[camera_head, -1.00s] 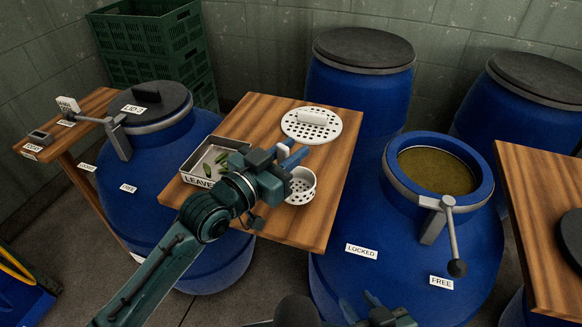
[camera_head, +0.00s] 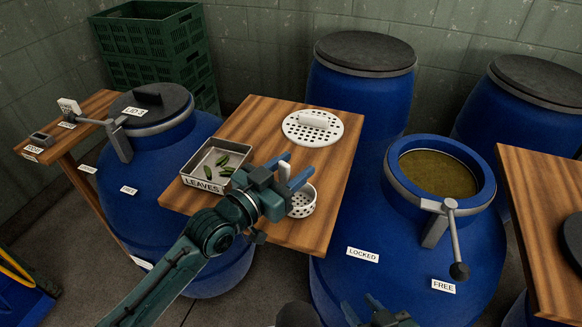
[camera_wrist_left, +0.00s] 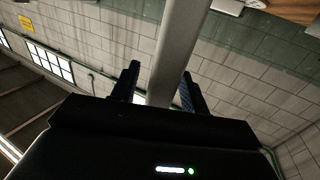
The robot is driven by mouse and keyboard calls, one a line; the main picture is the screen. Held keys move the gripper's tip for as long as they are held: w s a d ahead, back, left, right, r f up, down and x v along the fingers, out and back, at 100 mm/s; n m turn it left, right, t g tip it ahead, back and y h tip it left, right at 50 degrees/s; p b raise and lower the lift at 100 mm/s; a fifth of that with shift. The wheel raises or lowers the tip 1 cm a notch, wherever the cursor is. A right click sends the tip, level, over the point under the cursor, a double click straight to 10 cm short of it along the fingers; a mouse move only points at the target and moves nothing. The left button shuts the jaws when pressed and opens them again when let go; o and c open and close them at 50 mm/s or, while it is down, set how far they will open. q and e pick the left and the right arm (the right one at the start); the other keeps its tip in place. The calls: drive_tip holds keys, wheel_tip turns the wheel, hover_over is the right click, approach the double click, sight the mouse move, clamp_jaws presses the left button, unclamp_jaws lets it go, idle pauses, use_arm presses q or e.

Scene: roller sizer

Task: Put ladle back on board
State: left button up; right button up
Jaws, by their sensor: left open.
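The ladle (camera_head: 303,203) is a white perforated cup with a pale upright handle (camera_head: 284,172). Its cup appears to rest on the wooden board (camera_head: 262,122), near the right front edge. My left gripper (camera_head: 288,170) is open above the cup, with its fingers on either side of the handle. In the left wrist view the handle (camera_wrist_left: 180,55) runs between the two separated fingers, with gaps visible. Whether a finger touches it I cannot tell. My right gripper (camera_head: 360,302) shows partly at the bottom edge of the head view, its fingers apart and empty.
A metal LEAVES tray (camera_head: 190,178) with several green leaves and a white perforated disc (camera_head: 312,128) lie on the board. An open blue barrel (camera_head: 480,225) with a lever stands right. A lidded barrel (camera_head: 125,185) stands left. Bare board lies between tray and disc.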

use_arm(q)
drive_tip(key=shift+r, duration=0.15)
drive_tip(key=shift+s+a, duration=0.15)
drive_tip(key=v, duration=1.1)
drive_tip(key=s+a+f+n+g+y, duration=0.1)
drive_tip(key=s+a+f+n+y, duration=0.1)
drive_tip(key=s+f, duration=0.3)
drive_tip(key=s+a+f+n+g+y, duration=0.1)
drive_tip(key=s+f+y, duration=0.4)
drive_tip(key=f, duration=0.9)
drive_tip(key=shift+s+a+n+g+b, duration=0.3)
drive_tip(key=shift+s+a+n, duration=0.15)
drive_tip(key=shift+a+n, duration=0.35)
